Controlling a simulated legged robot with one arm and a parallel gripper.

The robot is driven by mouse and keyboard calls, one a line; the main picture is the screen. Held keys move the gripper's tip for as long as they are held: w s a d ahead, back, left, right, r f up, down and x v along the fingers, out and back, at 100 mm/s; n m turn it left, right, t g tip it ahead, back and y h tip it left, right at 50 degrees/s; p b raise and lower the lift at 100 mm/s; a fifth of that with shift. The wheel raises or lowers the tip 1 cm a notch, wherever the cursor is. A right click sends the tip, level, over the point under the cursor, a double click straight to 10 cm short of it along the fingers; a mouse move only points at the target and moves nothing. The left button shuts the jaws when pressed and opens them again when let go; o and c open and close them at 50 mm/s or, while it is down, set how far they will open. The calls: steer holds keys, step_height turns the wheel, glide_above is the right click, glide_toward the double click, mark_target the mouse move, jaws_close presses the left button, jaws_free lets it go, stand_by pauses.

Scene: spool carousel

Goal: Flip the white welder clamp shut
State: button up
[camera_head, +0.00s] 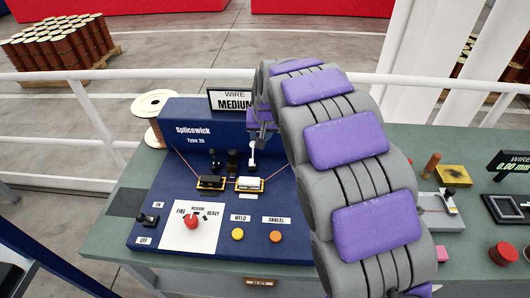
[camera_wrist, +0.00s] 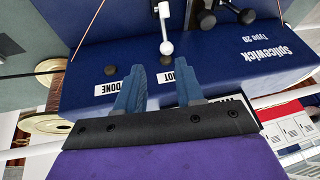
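The welder (camera_head: 185,155) is a blue console marked Splicewick Type 20. Its white clamp (camera_head: 250,183) sits right of the black clamp (camera_head: 210,182) on the front deck. The white clamp's lever (camera_head: 252,157) stands up behind it. In the wrist view the white lever (camera_wrist: 164,25) ends in a white ball (camera_wrist: 166,47). My gripper (camera_wrist: 158,66) is open and empty, its two blue fingers apart. The ball shows just beyond the fingertips, in line with the gap; I see no contact. In the head view my arm partly hides the gripper.
Black levers (camera_head: 232,160) stand close left of the white one. A red knob (camera_head: 191,222), yellow button (camera_head: 238,234) and orange button (camera_head: 276,236) are on the front panel. A WIRE MEDIUM sign (camera_head: 231,100) stands behind. Thin red wires run to both sides of the clamps.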

steer(key=b, duration=0.1)
glide_toward(253, 152)
steer(key=a+f, duration=0.1)
steer(key=a, duration=0.1)
steer(key=d+f, duration=0.1)
steer(key=w+f+b, duration=0.1)
steer(key=f, duration=0.1)
steer(key=w+d+f, duration=0.1)
steer(key=f, duration=0.1)
steer(key=shift+w+d+f, duration=0.15)
steer(key=shift+w+d, duration=0.1)
steer(key=shift+d, duration=0.1)
steer(key=shift+s+a+f+b, duration=0.25)
steer(key=shift+a+f+b, duration=0.3)
steer(key=shift+f, duration=0.4)
steer(key=shift+s+a+f, duration=0.2)
steer(key=shift+a, duration=0.1)
steer(key=shift+w+a+f, duration=1.1)
steer(key=shift+o, duration=0.3)
steer(key=shift+w+r, duration=0.1)
steer(key=shift+r, duration=0.05)
steer(key=shift+w+d+r, duration=0.25)
steer(key=shift+d, duration=0.4)
steer(key=c, duration=0.5)
steer(key=shift+d+r, duration=0.1)
steer(key=shift+d, duration=0.05)
steer(key=shift+c, duration=0.5)
steer(key=shift+s, duration=0.1)
jaws_close()
